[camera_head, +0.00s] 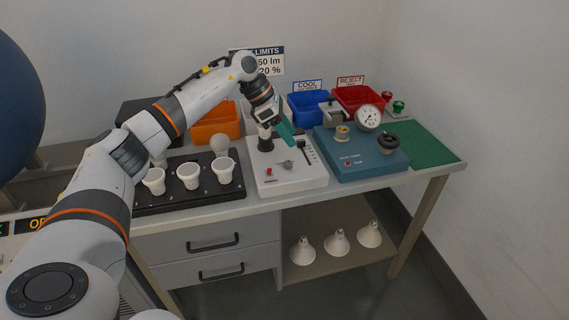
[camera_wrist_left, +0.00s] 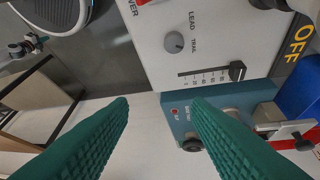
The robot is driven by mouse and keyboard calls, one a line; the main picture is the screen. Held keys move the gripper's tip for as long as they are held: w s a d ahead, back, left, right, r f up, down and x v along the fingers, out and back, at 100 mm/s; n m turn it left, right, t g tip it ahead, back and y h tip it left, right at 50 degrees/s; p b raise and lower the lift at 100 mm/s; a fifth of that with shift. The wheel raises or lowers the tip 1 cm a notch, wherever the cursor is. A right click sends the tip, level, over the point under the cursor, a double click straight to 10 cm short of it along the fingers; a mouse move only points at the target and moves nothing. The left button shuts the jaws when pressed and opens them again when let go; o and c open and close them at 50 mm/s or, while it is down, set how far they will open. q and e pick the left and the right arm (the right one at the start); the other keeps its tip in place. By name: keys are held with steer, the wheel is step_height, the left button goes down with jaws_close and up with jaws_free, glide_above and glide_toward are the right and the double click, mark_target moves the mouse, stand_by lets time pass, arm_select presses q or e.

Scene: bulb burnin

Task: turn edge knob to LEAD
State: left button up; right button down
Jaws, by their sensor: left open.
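The edge knob (camera_wrist_left: 174,42) is a small round grey dial on the white box, beside the printed words LEAD and TRAIL; its pointer is too small to read surely. In the head view the knob (camera_head: 287,164) sits on the top of the white box (camera_head: 262,182). My left gripper (camera_head: 287,133) is above the back part of this box, its green fingers apart. In the left wrist view the open gripper (camera_wrist_left: 160,106) has nothing between its fingertips, and the knob lies beyond them, apart from both. My right gripper is in neither view.
A slider (camera_wrist_left: 237,70) on a scale and a red switch (camera_head: 269,171) share the box top. A black tray (camera_head: 205,203) with white sockets stands left, a teal tester (camera_head: 365,165) right. Orange (camera_head: 215,128), blue (camera_head: 307,107) and red bins stand behind.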

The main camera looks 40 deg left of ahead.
mark_target(287, 163)
arm_select(q)
steer(key=s+a+r+y, duration=0.1)
steer(key=s+a+y, duration=0.1)
steer(key=a, duration=0.3)
steer(key=shift+g, duration=0.3)
steer(key=p+x, duration=0.1)
steer(key=x, duration=1)
steer(key=shift+w+d+f, duration=0.1)
steer(key=shift+w+d, duration=0.05)
steer(key=shift+d, duration=0.1)
jaws_close()
